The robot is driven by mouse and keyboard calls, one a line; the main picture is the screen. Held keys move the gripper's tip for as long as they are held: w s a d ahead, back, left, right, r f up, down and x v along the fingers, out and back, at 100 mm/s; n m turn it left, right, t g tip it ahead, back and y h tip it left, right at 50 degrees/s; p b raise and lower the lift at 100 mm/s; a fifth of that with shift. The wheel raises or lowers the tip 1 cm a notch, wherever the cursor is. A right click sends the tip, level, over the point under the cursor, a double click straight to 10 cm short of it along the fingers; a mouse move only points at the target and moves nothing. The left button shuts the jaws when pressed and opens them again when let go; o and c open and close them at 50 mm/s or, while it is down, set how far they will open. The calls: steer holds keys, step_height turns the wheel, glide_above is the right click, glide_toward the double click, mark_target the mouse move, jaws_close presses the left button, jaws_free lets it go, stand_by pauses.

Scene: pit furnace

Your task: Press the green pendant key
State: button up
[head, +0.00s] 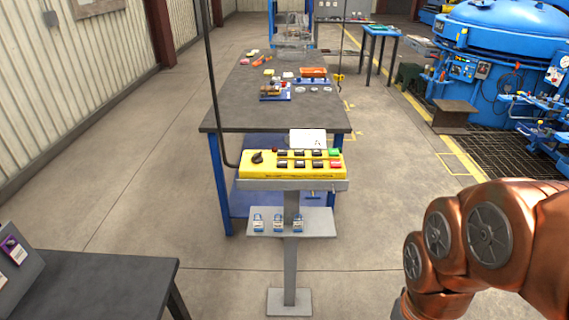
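The yellow pendant box (250,172) lies on a grey stand in the middle of the head view. The green key (334,152) is at the right end of its back row. A red key (336,164) sits just in front of the green one. Several black keys and a black knob (257,157) fill the rest of the face. Nothing covers the green key. My copper-coloured arm shows at the lower right, apart from the pendant. My gripper is outside the picture.
A dark worktable (225,100) with small parts stands behind the pendant. A white card (307,139) is behind the keys. A black cable (213,85) hangs at the left. Padlocks (279,223) sit on a lower shelf.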

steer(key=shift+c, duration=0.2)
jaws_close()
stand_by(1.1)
